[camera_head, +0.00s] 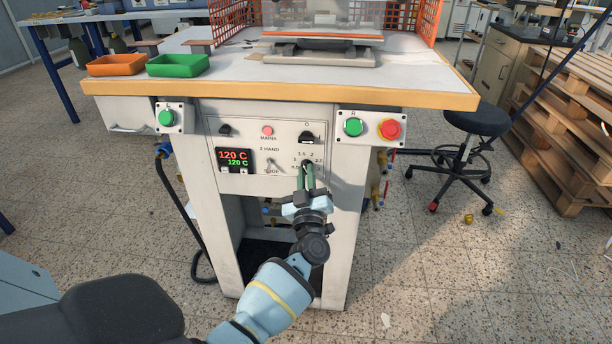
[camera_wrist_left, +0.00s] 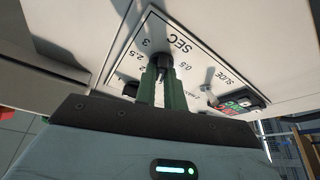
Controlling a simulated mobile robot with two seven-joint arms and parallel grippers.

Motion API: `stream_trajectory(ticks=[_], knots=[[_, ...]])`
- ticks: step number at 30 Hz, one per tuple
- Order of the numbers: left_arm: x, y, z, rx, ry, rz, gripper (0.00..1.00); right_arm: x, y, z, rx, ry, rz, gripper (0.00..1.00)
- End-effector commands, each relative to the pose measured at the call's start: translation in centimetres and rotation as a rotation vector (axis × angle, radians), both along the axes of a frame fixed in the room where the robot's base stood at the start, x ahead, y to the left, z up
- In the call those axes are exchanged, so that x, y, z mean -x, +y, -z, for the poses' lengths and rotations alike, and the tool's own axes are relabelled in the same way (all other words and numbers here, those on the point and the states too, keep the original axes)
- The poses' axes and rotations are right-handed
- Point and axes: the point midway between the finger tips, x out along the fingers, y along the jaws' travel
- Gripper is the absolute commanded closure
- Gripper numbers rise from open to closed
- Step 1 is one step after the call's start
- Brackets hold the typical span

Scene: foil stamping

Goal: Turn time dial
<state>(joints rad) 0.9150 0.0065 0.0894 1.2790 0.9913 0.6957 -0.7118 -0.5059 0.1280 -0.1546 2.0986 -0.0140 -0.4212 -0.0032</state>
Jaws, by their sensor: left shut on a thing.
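The time dial (camera_wrist_left: 163,62) is a small black knob on the white control panel (camera_head: 225,130) at the front of the stamping machine. Numbers from 0.5 to 3 and the label SEC surround it. My left gripper (camera_head: 307,172) reaches up to it from below. In the left wrist view the green fingers (camera_wrist_left: 162,85) are shut on the dial, one on each side. The fingers cover much of the dial in the head view, and its exact setting cannot be read. My right gripper is not in view.
The panel also carries a 120 C display (camera_head: 234,160), a toggle switch (camera_head: 269,163) and a black selector (camera_head: 311,139). Green buttons (camera_head: 353,127) and a red stop button (camera_head: 389,129) sit nearby. Orange (camera_head: 116,65) and green (camera_head: 178,65) trays stand on the tabletop.

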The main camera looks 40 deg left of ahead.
Motion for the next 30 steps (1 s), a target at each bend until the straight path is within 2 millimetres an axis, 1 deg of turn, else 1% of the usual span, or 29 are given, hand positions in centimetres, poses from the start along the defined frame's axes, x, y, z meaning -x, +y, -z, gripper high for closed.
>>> stream_trajectory(ticks=[2, 3, 8, 16, 19, 30], knots=[[0.0, -0.1, 0.1, 0.000, 0.003, 0.002, 1.00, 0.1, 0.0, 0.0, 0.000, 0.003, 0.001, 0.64], [0.0, -0.1, 0.1, 0.000, 0.003, 0.002, 0.88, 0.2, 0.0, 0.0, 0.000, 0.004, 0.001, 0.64], [0.0, -0.1, 0.1, 0.000, 0.003, 0.002, 0.67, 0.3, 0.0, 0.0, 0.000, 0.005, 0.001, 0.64], [0.0, -0.1, 0.1, -0.001, 0.001, 0.001, 0.67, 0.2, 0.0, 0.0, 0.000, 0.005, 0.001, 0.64], [0.4, -0.4, 0.3, 0.000, 0.003, 0.000, 0.67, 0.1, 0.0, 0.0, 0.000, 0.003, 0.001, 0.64], [4.3, -3.7, 2.2, 0.001, 0.003, 0.001, 0.67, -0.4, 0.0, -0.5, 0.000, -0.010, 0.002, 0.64]])
